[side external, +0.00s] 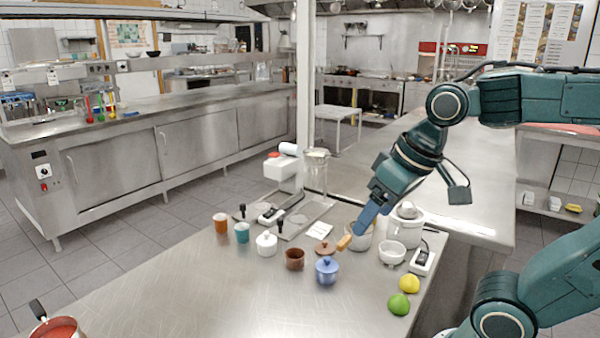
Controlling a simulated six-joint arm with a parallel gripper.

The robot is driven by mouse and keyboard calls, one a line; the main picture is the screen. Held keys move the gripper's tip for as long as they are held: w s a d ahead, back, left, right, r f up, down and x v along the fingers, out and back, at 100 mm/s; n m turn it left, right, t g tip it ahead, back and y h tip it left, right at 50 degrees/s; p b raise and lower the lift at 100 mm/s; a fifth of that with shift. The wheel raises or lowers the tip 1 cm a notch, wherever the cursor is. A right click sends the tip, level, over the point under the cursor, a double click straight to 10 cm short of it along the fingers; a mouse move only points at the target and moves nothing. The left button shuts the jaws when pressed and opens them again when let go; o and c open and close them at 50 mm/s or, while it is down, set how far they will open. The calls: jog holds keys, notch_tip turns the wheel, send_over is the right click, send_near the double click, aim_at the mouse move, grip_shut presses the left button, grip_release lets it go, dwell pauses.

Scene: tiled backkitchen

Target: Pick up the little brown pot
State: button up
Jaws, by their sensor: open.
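The little brown pot (294,259) stands upright and open-topped on the steel table, left of the blue lidded pot. A brown lid-like disc (325,248) with a small knob lies behind and to the right of it. My gripper (350,238) points down and to the left, above the table and to the right of the brown pot, apart from it. A tan piece shows at its tip. The gap between the fingers is hard to make out from this side, and I see nothing clearly held.
A blue lidded pot (327,271) stands close to the brown pot. A white lidded pot (266,244), teal cup (242,232) and orange-brown cup (221,223) stand to the left. A white bowl (392,253), lemon (409,284) and lime (399,304) are right.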

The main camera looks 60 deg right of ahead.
jog(key=w+d+m+g, duration=0.2)
jog(key=w+d+m, duration=0.15)
jog(key=w, duration=0.75)
jog(key=m+g, duration=0.3)
jog(key=m, duration=0.2)
send_over(295, 253)
jog(key=s+a, duration=0.1)
jog(key=a, duration=0.1)
notch_tip(295, 253, down, 8)
jog(key=shift+d+f, duration=0.2)
jog(key=shift+f, duration=0.05)
jog(key=shift+s+f, duration=0.1)
jog(key=shift+f, duration=4.2)
jog(key=shift+f, duration=0.1)
jog(key=shift+a+f, duration=0.1)
jog(key=shift+f, duration=2.4)
jog(key=shift+c, duration=0.2)
